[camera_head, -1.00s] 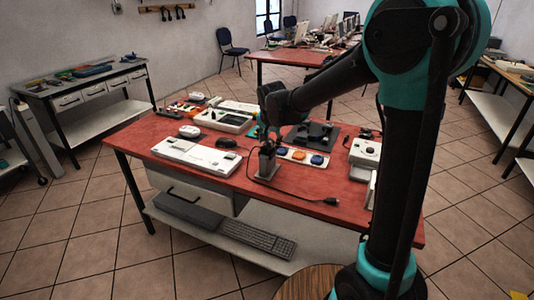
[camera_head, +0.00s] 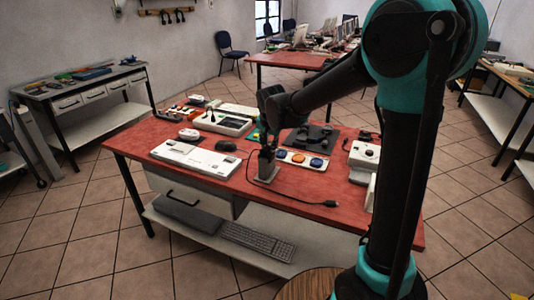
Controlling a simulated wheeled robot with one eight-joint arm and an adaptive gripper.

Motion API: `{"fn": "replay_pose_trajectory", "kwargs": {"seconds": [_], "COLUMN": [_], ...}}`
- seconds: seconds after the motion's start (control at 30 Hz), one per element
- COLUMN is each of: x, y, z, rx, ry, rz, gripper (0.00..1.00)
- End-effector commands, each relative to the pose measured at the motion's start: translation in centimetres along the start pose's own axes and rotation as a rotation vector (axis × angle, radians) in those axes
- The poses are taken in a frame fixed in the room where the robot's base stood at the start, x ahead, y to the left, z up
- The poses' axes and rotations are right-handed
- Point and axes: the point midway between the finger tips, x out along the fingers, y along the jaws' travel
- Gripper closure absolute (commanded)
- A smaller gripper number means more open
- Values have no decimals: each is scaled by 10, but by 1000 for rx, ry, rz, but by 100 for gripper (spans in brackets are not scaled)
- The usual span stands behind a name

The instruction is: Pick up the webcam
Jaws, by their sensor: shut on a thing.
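My gripper (camera_head: 267,154) points down over the front middle of the red table (camera_head: 225,199). It is shut on a small grey thing (camera_head: 267,174), which I take to be the webcam. The fingers hide its upper part, and it is too small to make out in detail. A thin black cable (camera_head: 290,198) runs beside it, across the table to a dark plug near the front edge. I cannot tell whether the webcam touches the table.
A white keyboard-like device (camera_head: 195,160) and a dark mouse (camera_head: 226,145) lie to the left. A strip with coloured round buttons (camera_head: 305,160) lies to the right, with a dark panel behind it. A white boxy device (camera_head: 364,156) stands at the right. The front table strip is mostly clear.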

Motion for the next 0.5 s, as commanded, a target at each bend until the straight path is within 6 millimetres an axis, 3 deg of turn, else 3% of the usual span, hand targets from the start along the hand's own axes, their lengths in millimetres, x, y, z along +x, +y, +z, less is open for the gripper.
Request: {"fn": "replay_pose_trajectory", "kwargs": {"seconds": [0.27, 0.5], "x": [-8, -42], "y": [-2, -10], "z": [-4, -17], "rx": [0, 0], "ry": [0, 0], "rz": [0, 0], "gripper": [100, 100]}}
